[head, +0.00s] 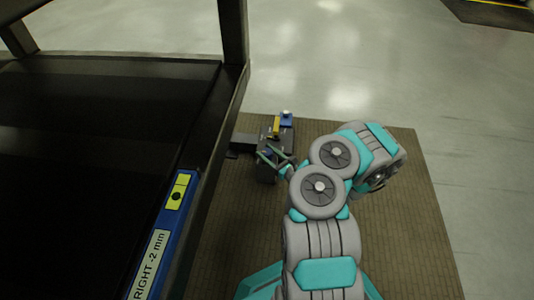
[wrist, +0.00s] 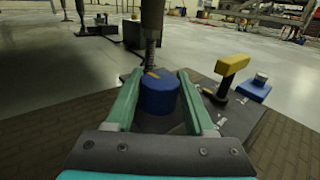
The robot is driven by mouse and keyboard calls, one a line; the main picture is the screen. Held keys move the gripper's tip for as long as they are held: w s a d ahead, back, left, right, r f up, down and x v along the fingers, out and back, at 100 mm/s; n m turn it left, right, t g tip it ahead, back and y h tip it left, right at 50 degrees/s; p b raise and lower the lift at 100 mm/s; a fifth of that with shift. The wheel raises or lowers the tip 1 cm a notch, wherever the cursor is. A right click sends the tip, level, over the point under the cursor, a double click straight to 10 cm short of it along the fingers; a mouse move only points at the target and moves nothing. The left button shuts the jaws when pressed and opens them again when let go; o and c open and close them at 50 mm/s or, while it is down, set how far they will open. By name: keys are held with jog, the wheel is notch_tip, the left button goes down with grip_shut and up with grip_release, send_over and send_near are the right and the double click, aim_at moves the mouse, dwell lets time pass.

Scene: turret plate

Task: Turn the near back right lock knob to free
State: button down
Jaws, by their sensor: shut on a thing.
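My gripper (wrist: 160,98) is shut on a round blue knob (wrist: 158,97). The knob stands between the two green fingers in the wrist view, with a yellow mark on its top. In the head view my gripper (head: 275,158) is at the dark block (head: 267,174) on the mat, and its fingers largely hide the knob there. A yellow handle (wrist: 232,66) stands to the right of the knob in the wrist view. I cannot read which setting the knob's mark points at.
A blue block (wrist: 254,88) with a pale top sits beyond the yellow handle. A dark post (wrist: 151,30) rises just behind the knob. A large dark frame (head: 226,120) with a blue label strip fills the left of the head view. The brown mat (head: 400,220) is clear at right.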

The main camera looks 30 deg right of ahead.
jog(key=m+h, duration=0.1)
jog(key=h, duration=0.1)
jog(key=m+h, duration=0.2)
jog(key=m+h+p, duration=0.1)
jog(key=h, duration=0.1)
jog(key=shift+a+t+h, duration=0.25)
jog(key=shift+t+h, duration=0.15)
jog(key=m+h, duration=0.2)
jog(key=h, duration=0.1)
jog(key=m+g+h+b, duration=0.1)
jog(key=m+h, duration=0.1)
jog(key=h, duration=0.1)
jog(key=shift+d+g, duration=0.15)
jog(key=shift+g, duration=0.15)
jog(key=shift+m+h, duration=0.3)
jog(key=shift+m, duration=0.1)
jog(key=shift+c, duration=1.3)
grip_release()
jog(key=shift+d, duration=0.1)
